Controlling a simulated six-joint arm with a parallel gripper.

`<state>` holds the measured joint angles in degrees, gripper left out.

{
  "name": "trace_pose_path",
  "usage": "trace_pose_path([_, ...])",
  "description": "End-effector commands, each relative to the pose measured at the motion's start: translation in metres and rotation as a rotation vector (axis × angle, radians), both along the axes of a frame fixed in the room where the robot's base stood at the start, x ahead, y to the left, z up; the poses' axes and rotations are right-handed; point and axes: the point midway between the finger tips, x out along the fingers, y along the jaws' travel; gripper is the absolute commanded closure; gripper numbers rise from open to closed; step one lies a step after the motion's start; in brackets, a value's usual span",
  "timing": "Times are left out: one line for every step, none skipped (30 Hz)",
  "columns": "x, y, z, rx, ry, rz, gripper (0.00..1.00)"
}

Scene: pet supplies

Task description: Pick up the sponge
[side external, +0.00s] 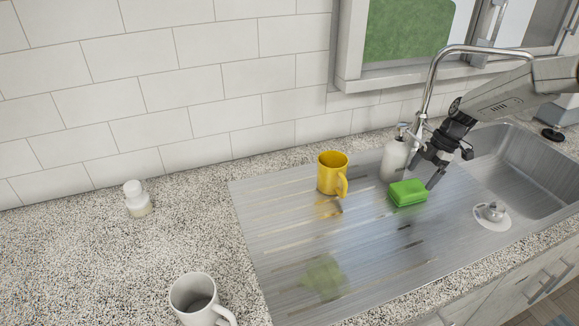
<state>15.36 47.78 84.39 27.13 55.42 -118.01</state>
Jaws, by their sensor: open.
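A bright green sponge (407,193) lies on the right part of the steel drainboard (290,245), near the sink basin. My gripper (433,178) comes in from the upper right, pointing down. Its fingers are open, with one dark finger showing just to the right of the sponge. The other finger appears near the back of the sponge, and I cannot tell whether either touches it. The sponge shows no sign of being lifted.
A yellow mug (332,174) stands left of the sponge. A white soap dispenser (394,160) stands just behind it, close to my gripper. The faucet (430,85) rises behind. The sink basin (530,165) is at right. A white mug (196,300) and small white bottle (137,198) stand left.

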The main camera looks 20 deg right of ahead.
Motion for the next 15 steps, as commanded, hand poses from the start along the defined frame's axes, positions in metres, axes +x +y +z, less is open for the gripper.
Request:
trace_pose_path([-0.001,0.003,-0.006,0.001,0.003,0.000,0.00])
trace_pose_path([-0.001,0.004,-0.010,0.001,0.004,0.001,0.00])
trace_pose_path([-0.001,0.006,-0.014,0.002,0.004,0.001,0.00])
trace_pose_path([0.000,0.007,-0.017,0.001,0.003,-0.001,0.00])
trace_pose_path([0.000,0.008,-0.021,0.001,0.003,0.000,0.00])
trace_pose_path([0.000,0.010,-0.025,0.001,0.004,0.001,0.00])
trace_pose_path([0.000,0.011,-0.028,0.001,0.004,0.001,0.00])
trace_pose_path([0.000,0.012,-0.030,0.001,0.003,0.001,0.00])
trace_pose_path([0.000,0.013,-0.033,0.000,0.002,0.001,0.00])
trace_pose_path([0.000,0.014,-0.035,0.000,0.002,0.001,0.00])
trace_pose_path([0.000,0.015,-0.036,0.000,0.002,0.001,0.00])
trace_pose_path([0.000,0.015,-0.037,0.000,0.002,0.001,0.00])
trace_pose_path([0.000,0.015,-0.038,0.000,0.002,0.001,0.00])
trace_pose_path([0.000,0.015,-0.038,0.000,0.002,0.001,0.00])
trace_pose_path([0.000,0.015,-0.038,0.000,0.002,0.001,0.00])
